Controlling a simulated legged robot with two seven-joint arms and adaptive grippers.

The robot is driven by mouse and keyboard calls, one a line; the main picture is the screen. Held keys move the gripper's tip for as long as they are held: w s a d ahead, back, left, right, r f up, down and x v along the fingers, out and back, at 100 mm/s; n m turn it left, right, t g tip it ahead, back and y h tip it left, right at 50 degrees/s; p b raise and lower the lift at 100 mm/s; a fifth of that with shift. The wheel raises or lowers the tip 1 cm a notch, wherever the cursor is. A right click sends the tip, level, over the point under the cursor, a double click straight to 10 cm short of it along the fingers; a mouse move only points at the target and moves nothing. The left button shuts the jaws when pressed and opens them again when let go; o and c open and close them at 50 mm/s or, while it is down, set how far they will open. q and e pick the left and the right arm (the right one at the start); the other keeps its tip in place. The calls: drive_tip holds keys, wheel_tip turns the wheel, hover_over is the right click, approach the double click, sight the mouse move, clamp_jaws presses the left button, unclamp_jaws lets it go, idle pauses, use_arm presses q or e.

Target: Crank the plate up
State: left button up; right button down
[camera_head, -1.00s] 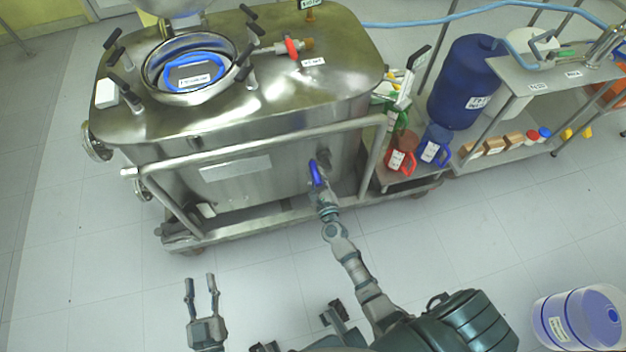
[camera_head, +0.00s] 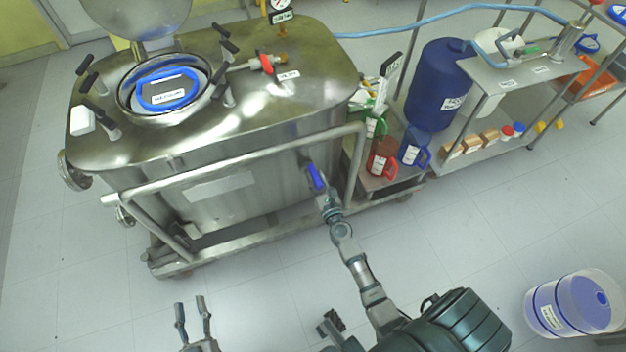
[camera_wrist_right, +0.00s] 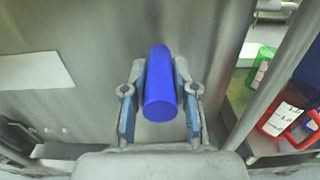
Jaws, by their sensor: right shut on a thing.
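A blue handle (camera_head: 316,176) stands out from the front of the steel vessel (camera_head: 225,135), near its right end. My right gripper (camera_head: 323,194) is shut on the blue handle. In the right wrist view the handle (camera_wrist_right: 159,85) points toward the camera, between the two fingers of the right gripper (camera_wrist_right: 160,95). What the handle joins behind is hidden. My left gripper (camera_head: 191,306) is open and empty above the floor at the bottom left. I cannot tell which part is the plate.
A steel rail (camera_head: 240,163) runs along the vessel's front. Red (camera_head: 382,158) and blue (camera_head: 413,147) jugs stand on a low shelf to the right, near a blue drum (camera_head: 438,85). A clear container with blue parts (camera_head: 573,305) stands on the floor at right. Floor between is clear.

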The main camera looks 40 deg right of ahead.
drive_tip(key=shift+s+d+f, duration=0.15)
drive_tip(key=shift+d+f, duration=0.1)
drive_tip(key=shift+d, duration=0.05)
drive_tip(key=c, duration=1.1)
unclamp_jaws()
drive_tip(key=shift+o, duration=0.9)
use_arm(q)
drive_tip(key=shift+w+d, duration=0.1)
drive_tip(key=shift+d, duration=0.2)
drive_tip(key=shift+r, duration=0.1)
drive_tip(key=shift+a, duration=0.1)
use_arm(e)
drive_tip(key=v, duration=1.1)
drive_tip(key=shift+s, duration=0.4)
drive_tip(key=shift+a+f, duration=0.1)
drive_tip(key=shift+a, duration=0.05)
